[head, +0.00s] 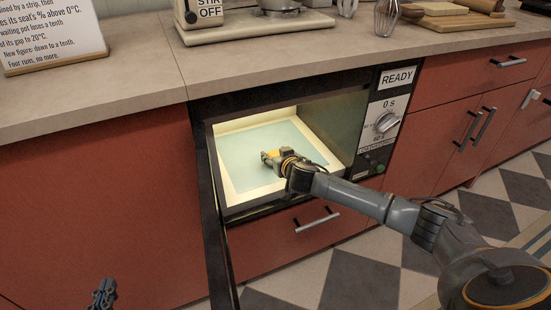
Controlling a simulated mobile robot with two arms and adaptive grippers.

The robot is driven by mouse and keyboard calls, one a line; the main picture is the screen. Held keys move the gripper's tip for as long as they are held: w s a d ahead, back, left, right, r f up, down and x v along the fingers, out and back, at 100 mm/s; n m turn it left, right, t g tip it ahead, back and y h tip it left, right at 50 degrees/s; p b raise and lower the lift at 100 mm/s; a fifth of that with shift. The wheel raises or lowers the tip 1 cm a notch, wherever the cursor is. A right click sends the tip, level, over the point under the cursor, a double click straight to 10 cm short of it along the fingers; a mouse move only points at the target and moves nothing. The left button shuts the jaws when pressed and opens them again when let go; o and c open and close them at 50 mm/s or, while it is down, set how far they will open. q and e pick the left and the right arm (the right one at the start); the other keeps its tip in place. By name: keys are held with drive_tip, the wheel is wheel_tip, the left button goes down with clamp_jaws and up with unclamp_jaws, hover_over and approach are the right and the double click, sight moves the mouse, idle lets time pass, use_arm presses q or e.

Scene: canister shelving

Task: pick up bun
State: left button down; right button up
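My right gripper (271,158) reaches into the open, lit microwave (236,208), low over its pale floor plate (240,148). A small orange-tan patch shows at its fingers. I cannot tell whether that is the bun or part of the gripper, nor how far the fingers are apart. No bun shows clearly elsewhere in view. My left gripper (103,293) is at the bottom left, far from the microwave, and partly cut off by the picture edge. Its finger opening is too small to judge.
The microwave door (216,235) hangs open on the left side. Its control panel reads READY (397,77) and 0 s, with a knob (387,122). A countertop (130,75) runs above, holding a sign (48,30), a stirrer base (250,28) and a whisk (386,17).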

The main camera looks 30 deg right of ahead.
drive_tip(key=c, duration=0.6)
drive_tip(key=shift+r, duration=0.15)
